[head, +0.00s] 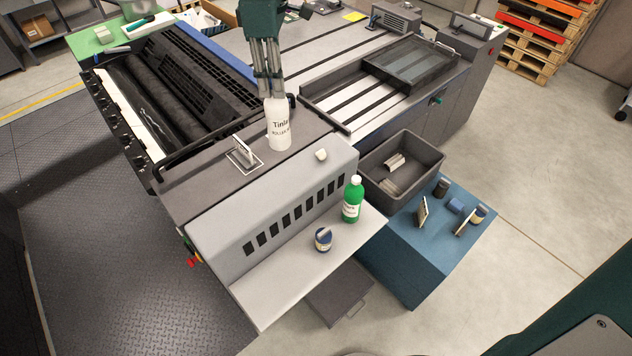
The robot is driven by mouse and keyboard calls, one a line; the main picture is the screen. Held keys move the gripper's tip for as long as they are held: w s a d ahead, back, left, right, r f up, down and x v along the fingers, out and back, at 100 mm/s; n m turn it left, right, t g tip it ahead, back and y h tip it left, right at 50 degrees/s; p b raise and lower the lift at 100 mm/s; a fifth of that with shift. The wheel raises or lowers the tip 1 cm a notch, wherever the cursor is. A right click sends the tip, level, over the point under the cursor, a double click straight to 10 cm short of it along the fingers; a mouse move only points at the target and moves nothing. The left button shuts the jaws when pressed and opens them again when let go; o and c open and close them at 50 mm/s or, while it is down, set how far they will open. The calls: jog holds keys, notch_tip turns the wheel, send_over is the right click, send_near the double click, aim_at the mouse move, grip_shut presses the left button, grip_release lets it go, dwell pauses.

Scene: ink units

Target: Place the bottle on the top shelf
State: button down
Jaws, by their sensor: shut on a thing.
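My gripper (270,92) comes down from the top middle, its fingers shut on the upper end of a white bottle (279,130). The bottle is upright, with dark lettering on its front. Its base shows over the dark grey flat top (203,188) of the machine's near unit; I cannot tell whether it touches. The fingers hide the bottle's neck. A green bottle (352,203) with a white cap and label stands upright on the lower light-grey ledge (290,272), apart from my gripper.
A small framed item (243,157) stands left of the white bottle, and a small pale piece (321,155) lies to its right. A grey bin (417,195) and a blue cabinet (415,262) with small items stand right.

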jog(key=s+d+f, duration=0.1)
jog(key=s+d, duration=0.1)
jog(key=s, duration=1)
jog(key=s+d, duration=0.3)
jog(key=s, duration=0.9)
notch_tip(320, 180, down, 27)
jog(key=shift+w+a+b, duration=0.25)
jog(key=shift+w+b, duration=0.05)
jog(key=shift+b, duration=0.05)
jog(key=shift+f, duration=0.2)
jog(key=shift+f, duration=2.9)
jog(key=shift+f, duration=1.95)
jog(key=shift+f+b, duration=0.2)
jog(key=shift+b, duration=0.25)
jog(key=c, duration=2.2)
grip_release()
jog(key=shift+r, duration=0.1)
